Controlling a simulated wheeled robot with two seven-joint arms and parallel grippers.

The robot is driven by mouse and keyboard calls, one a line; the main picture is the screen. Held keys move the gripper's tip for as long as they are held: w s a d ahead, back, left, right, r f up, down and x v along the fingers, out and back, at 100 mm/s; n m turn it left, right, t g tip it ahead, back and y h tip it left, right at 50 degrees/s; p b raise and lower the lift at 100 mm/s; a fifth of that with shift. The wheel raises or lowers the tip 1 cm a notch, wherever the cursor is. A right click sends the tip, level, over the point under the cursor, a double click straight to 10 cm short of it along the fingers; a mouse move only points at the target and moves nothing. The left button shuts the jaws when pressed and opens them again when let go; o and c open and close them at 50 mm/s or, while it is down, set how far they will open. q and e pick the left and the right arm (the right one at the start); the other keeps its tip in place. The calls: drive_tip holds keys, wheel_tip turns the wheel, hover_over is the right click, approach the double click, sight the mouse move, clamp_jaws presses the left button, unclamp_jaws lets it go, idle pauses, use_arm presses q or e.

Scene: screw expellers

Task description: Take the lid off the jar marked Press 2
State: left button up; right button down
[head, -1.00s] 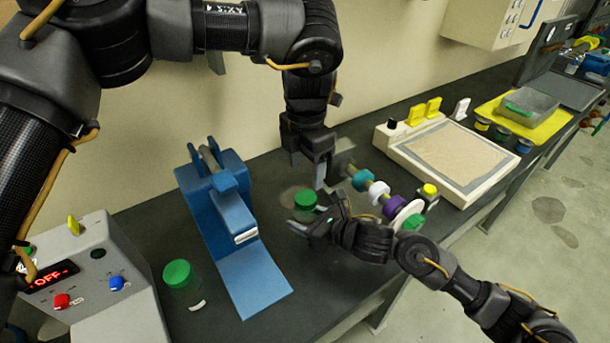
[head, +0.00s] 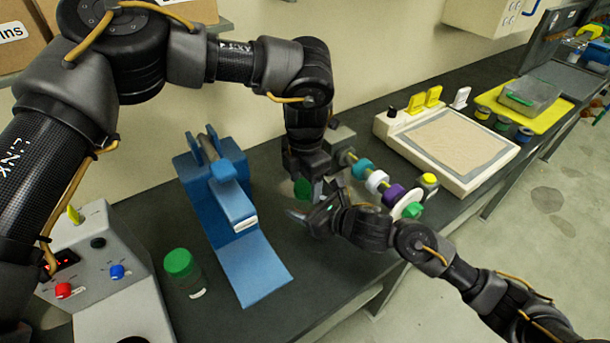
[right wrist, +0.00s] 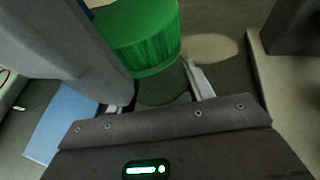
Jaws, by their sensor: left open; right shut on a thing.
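A clear jar with a green lid (head: 303,188) is held above the bench at the middle; it also shows in the right wrist view (right wrist: 138,38). My right gripper (head: 302,214) is shut on the glass body below the lid. My left gripper (head: 309,174) is open, pointing down close at the lid; a grey part of it crosses the left of the right wrist view. Whether its fingers touch the lid cannot be told. A second green-lidded jar (head: 183,272) stands on the bench at left. No Press 2 marking is legible on either jar.
A blue press (head: 225,195) stands left of the held jar. A shaft with coloured rings (head: 376,181) lies close on the right. A control box (head: 90,262) is at left, a sand-coloured tray (head: 450,145) at back right. The bench front is clear.

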use_arm(q)
drive_tip(key=shift+c, duration=0.2)
drive_tip(key=c, duration=1)
drive_tip(key=n, duration=0.5)
drive_tip(key=shift+s+d, duration=0.1)
drive_tip(key=n, duration=0.8)
drive_tip(key=shift+r, duration=0.25)
drive_tip(key=shift+r, duration=0.9)
